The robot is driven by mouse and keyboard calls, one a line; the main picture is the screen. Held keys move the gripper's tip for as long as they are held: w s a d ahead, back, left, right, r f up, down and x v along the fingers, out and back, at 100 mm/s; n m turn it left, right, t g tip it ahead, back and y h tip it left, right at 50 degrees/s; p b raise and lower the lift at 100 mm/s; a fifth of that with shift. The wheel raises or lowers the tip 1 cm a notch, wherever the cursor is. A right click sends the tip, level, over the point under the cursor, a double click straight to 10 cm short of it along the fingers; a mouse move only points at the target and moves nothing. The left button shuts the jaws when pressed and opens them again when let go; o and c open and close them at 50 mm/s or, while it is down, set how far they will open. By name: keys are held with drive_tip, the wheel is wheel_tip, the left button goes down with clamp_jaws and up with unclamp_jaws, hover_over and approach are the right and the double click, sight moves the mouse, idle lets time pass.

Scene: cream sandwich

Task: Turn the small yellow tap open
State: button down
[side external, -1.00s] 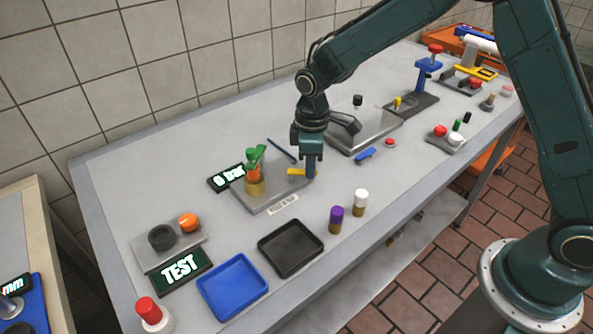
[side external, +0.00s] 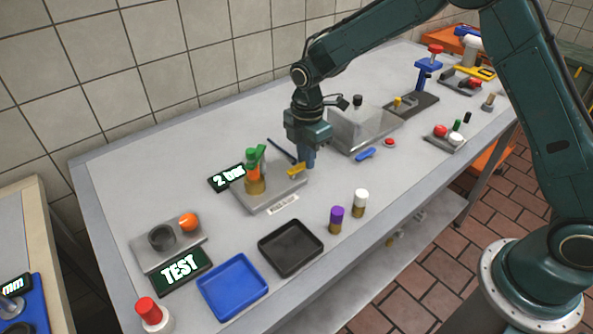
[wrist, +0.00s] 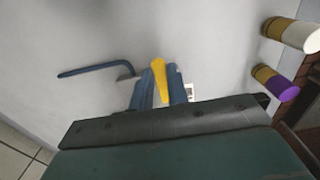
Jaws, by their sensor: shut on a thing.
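The small yellow tap (side external: 297,169) sits on the right part of a grey plate (side external: 268,202), beside an orange and brass fitting (side external: 255,175) with a green top. My gripper (side external: 308,160) points down at the tap's right end in the side view. In the wrist view the yellow handle (wrist: 159,78) stands between the two blue fingers of my gripper (wrist: 160,90), which are shut on it. The tap's base is hidden. A display (side external: 227,178) behind the plate reads "2 bar".
A blue bent rod (side external: 281,150) stands just behind the tap. A grey box (side external: 362,128) stands to the right.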

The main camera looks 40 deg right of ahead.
drive_tip(key=shift+w, duration=0.1)
idle(0.3)
drive_tip(key=c, duration=1.4)
unclamp_jaws()
drive_tip(key=shift+o, duration=0.2)
drive_tip(key=shift+r, duration=0.15)
wheel_tip(320, 180, up, 14)
drive_tip(key=shift+f, duration=0.2)
